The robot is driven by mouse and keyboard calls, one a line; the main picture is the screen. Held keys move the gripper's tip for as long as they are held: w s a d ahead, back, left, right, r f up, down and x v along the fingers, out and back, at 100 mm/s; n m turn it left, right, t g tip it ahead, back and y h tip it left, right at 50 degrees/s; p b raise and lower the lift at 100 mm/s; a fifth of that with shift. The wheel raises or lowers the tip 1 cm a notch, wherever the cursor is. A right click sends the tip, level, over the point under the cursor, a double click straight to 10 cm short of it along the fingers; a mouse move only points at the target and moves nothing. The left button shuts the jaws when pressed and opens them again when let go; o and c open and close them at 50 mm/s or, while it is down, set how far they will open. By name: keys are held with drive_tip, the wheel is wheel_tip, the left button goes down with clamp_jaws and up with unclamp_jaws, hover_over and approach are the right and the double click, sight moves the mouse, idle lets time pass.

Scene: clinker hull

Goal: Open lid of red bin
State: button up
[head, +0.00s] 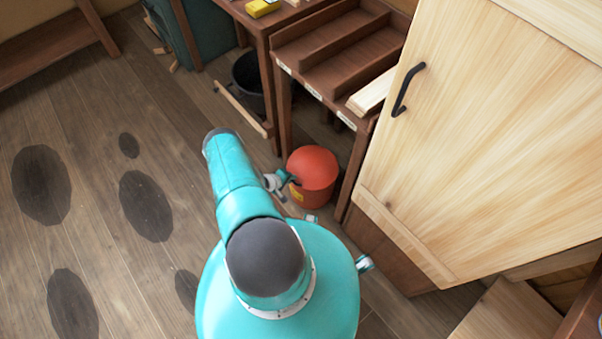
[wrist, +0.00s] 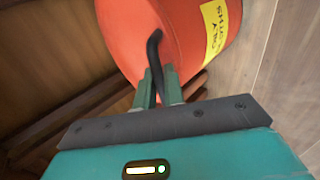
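The red bin (head: 313,168) stands on the floor beside the wooden bench, upright, with its rounded lid looking closed in the head view. In the wrist view the bin (wrist: 180,35) fills the top, with a yellow label (wrist: 221,28) at the right. A curved black handle (wrist: 153,48) comes off the bin and runs down between my fingers. My gripper (head: 288,180) is at the bin's left side; in the wrist view its two green fingers (wrist: 159,85) close around the handle's lower part. The exact finger contact is small and partly hidden.
A wooden bench (head: 345,50) with stepped shelves stands behind the bin. A pale wooden door (head: 470,150) with a black handle is close at the right. A black bucket (head: 248,75) stands under the table at the back. The floor at the left is clear.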

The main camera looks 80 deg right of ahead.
clamp_jaws()
drive_tip(key=shift+r, duration=0.1)
drive_tip(key=shift+d+r, duration=0.15)
drive_tip(key=shift+r, duration=0.15)
drive_tip(key=shift+t+y, duration=0.4)
drive_tip(key=shift+s+d+r, duration=0.15)
drive_tip(key=shift+r, duration=0.55)
drive_tip(key=shift+s+d+r, duration=0.1)
drive_tip(key=shift+s+r, duration=0.05)
drive_tip(key=shift+r, duration=0.5)
drive_tip(key=shift+s+d+r, duration=0.15)
drive_tip(key=shift+r, duration=0.55)
drive_tip(key=shift+t+y, duration=0.3)
drive_tip(key=shift+y, duration=0.1)
drive_tip(key=shift+s+d+r, duration=0.25)
drive_tip(key=shift+d+r, duration=0.05)
drive_tip(key=shift+r, duration=0.45)
drive_tip(key=shift+s+d+r, duration=0.2)
drive_tip(key=shift+d+r, duration=0.05)
drive_tip(key=shift+r, duration=0.5)
drive_tip(key=shift+s+d+r, duration=0.25)
drive_tip(key=shift+d+r, duration=0.05)
drive_tip(key=shift+r, duration=0.45)
